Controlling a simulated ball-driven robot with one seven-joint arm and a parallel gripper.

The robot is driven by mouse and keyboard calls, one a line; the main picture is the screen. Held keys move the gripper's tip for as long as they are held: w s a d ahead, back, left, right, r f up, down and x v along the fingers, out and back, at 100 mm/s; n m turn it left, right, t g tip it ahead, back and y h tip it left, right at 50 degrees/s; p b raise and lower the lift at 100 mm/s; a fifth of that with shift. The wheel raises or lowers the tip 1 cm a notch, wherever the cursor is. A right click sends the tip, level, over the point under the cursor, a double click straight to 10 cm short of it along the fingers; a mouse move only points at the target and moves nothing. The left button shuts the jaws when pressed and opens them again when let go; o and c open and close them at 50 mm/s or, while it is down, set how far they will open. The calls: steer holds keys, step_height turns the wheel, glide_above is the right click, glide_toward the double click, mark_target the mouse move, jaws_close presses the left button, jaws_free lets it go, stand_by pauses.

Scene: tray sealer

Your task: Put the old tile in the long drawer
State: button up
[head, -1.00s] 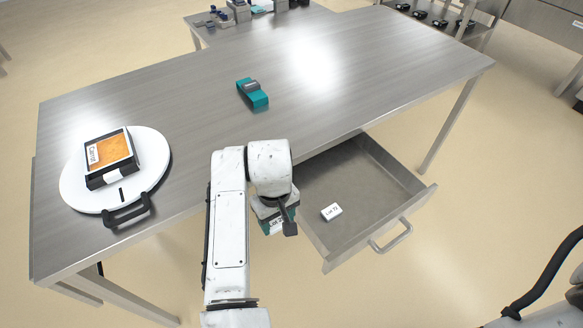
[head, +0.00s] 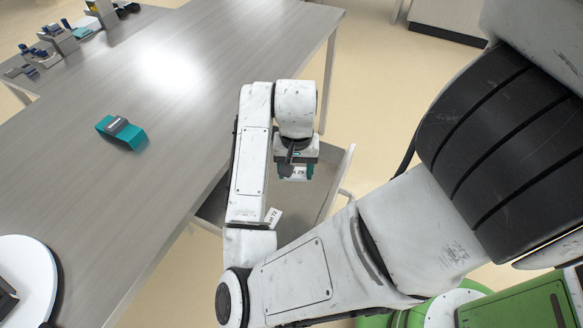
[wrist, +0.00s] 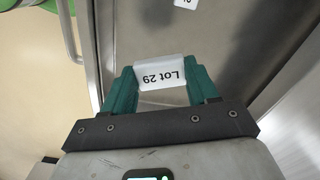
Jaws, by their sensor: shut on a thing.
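My gripper (head: 296,170) is shut on a small white tile (wrist: 161,74) marked "Lot 29", held between its teal fingers. In the head view the gripper and tile appear over the open drawer (head: 325,185) under the table. A second white tile (head: 273,218), reading "Lot 72" or similar, lies in the drawer, partly hidden by my arm. Its edge shows at the top of the wrist view (wrist: 185,3). The wrist view shows the drawer's bare metal (wrist: 235,45) beyond the held tile. I cannot tell how high the tile is above the drawer floor.
A teal device with a grey top (head: 122,132) stands on the metal table (head: 185,110). A round white board (head: 35,270) with part of a black tray is at lower left. Boxes and small items stand at the far left. Open floor lies right of the drawer.

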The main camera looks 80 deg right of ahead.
steer(key=d+f+b, duration=0.1)
steer(key=d+f, duration=0.1)
steer(key=d+f+b, duration=0.1)
steer(key=d+f, duration=0.1)
steer(key=w+d+f+b, duration=0.1)
steer(key=d+f, duration=0.1)
steer(key=shift+d, duration=0.25)
steer(key=shift+w+d+f, duration=0.1)
steer(key=shift+d+f, duration=0.1)
steer(key=shift+d, duration=0.05)
steer(key=shift+d+f, duration=0.35)
steer(key=shift+f, duration=0.1)
steer(key=shift+w+d+f, duration=0.1)
steer(key=shift+f, duration=1.5)
steer(key=shift+f, duration=0.2)
steer(key=o, duration=1)
